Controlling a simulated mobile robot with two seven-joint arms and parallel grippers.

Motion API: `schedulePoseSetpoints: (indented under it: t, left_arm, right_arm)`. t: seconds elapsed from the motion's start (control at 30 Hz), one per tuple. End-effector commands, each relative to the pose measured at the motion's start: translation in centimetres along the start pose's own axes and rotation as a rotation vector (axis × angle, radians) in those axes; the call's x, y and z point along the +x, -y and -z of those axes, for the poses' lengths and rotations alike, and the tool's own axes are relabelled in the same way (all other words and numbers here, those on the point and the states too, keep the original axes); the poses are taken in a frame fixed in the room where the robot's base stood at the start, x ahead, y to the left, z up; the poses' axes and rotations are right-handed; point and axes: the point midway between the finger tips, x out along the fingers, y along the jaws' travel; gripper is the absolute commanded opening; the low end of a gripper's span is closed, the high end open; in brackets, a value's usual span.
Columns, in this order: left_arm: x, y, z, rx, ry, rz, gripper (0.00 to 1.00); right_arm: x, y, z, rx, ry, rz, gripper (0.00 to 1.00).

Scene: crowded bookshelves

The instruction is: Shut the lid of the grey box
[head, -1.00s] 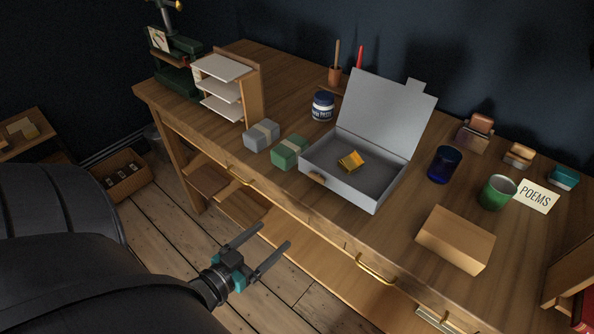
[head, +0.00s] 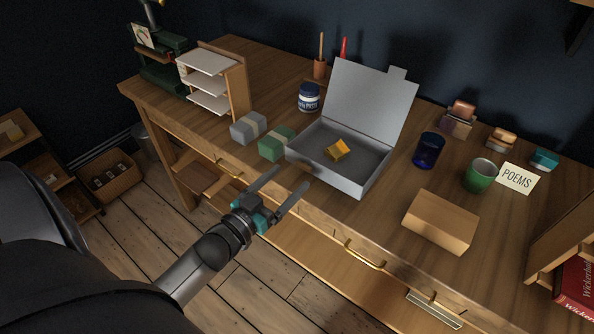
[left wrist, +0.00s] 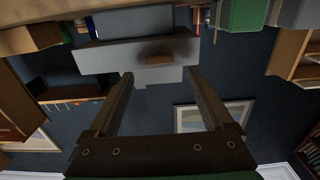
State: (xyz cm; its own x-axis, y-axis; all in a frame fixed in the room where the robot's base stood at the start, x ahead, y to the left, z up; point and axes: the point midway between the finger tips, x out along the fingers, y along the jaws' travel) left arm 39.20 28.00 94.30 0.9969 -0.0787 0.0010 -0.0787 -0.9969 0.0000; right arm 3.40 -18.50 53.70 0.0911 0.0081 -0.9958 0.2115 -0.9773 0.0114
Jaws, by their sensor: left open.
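The grey box (head: 330,171) sits on the wooden desk with its lid (head: 368,102) standing open, tilted back towards the wall. A tab sticks up from the lid's top edge. A small gold object (head: 338,150) lies inside the box. My left gripper (head: 290,178) is open and empty, in front of the desk's front edge and apart from the box. In the left wrist view the grey box (left wrist: 105,58) shows upside down beyond my spread fingers (left wrist: 160,75). My right gripper is not in view.
A grey block (head: 248,127) and a green block (head: 277,142) stand left of the box, a jar (head: 308,98) behind them. A blue cup (head: 429,151), a green mug (head: 480,176) and a wooden block (head: 441,220) stand to the right. The desk's front edge lies near my gripper.

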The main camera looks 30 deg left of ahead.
Motion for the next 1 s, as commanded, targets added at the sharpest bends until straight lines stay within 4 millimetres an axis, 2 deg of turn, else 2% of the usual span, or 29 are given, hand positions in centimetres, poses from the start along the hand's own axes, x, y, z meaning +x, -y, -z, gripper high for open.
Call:
schedulePoseSetpoints:
  t: [0.1,0.3,0.7,0.77,1.0]
  left_arm:
    - [1.9,0.0,0.0,0.0,-0.002,0.0,0.85]
    - [3.8,0.0,0.0,0.0,0.0,0.0,0.85]
    - [4.4,0.0,-0.1,0.0,0.002,0.0,0.85]
    - [4.4,0.0,0.0,0.0,0.001,0.0,0.81]
    - [4.4,0.0,0.0,0.0,0.001,0.0,0.54]
  right_arm:
    - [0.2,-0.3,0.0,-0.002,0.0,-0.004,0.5]
    - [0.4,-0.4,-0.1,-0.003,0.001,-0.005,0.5]
    - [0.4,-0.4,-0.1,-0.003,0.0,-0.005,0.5]
    - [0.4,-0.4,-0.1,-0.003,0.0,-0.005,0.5]
    - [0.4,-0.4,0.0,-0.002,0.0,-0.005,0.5]
